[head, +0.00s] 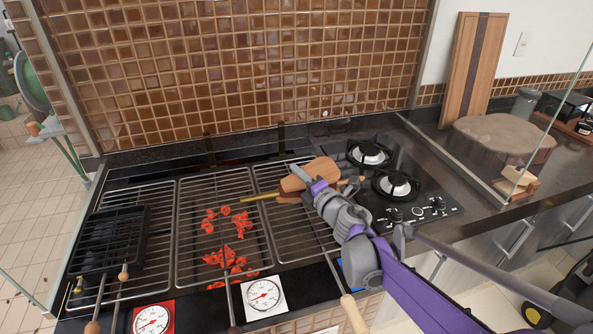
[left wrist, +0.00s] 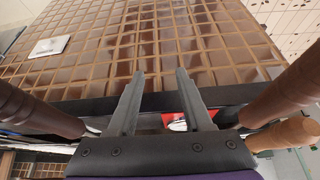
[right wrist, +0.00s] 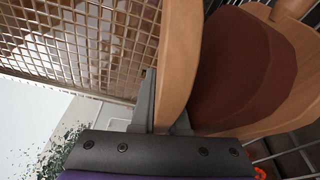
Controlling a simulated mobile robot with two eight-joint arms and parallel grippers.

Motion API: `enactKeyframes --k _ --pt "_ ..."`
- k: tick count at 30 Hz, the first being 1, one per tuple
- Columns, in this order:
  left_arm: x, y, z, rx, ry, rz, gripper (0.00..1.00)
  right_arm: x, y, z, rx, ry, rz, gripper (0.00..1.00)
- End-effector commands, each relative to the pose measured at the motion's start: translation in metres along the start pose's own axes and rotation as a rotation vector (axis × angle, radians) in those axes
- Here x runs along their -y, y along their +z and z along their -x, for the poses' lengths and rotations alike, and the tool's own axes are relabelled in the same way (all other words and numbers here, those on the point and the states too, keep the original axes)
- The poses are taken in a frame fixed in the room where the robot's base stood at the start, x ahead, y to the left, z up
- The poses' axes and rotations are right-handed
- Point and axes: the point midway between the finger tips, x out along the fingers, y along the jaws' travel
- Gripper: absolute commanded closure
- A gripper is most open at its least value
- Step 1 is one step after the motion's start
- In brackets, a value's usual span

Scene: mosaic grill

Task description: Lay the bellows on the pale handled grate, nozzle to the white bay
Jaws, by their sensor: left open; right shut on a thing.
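The bellows (head: 312,172) has wooden boards, a dark reddish-brown middle and a thin brass nozzle (head: 258,197) pointing left toward the middle bay. My right gripper (head: 310,181) is shut on it; in the right wrist view a wooden board (right wrist: 178,60) is between the fingers. The bellows is over the right grate (head: 268,178), whose rod seems to end in the pale handle (head: 353,313). I cannot tell whether it touches the bars. The white plate with a gauge (head: 263,294) fronts the middle bay. My left gripper (left wrist: 160,95) is open and empty, outside the head view.
Red pieces (head: 240,225) lie in the middle bay. A black rack (head: 110,240) sits on the left grate. A red gauge plate (head: 152,318) is front left. Gas burners (head: 397,185) stand right of the right grate. A glass pane (head: 545,130) stands farther right.

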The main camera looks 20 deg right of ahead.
Motion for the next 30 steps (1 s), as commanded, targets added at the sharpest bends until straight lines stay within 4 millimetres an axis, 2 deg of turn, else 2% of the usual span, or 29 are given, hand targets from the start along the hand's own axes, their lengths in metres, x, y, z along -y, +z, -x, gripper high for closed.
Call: enactKeyframes --k 21,30 --pt "0.000 0.032 -0.038 0.022 0.000 0.000 0.50 0.070 -0.017 -0.004 -0.001 0.000 -0.002 1.00" --pt "0.000 0.038 -0.046 0.026 0.000 0.000 0.50 0.082 -0.020 -0.005 -0.001 0.001 -0.001 1.00"
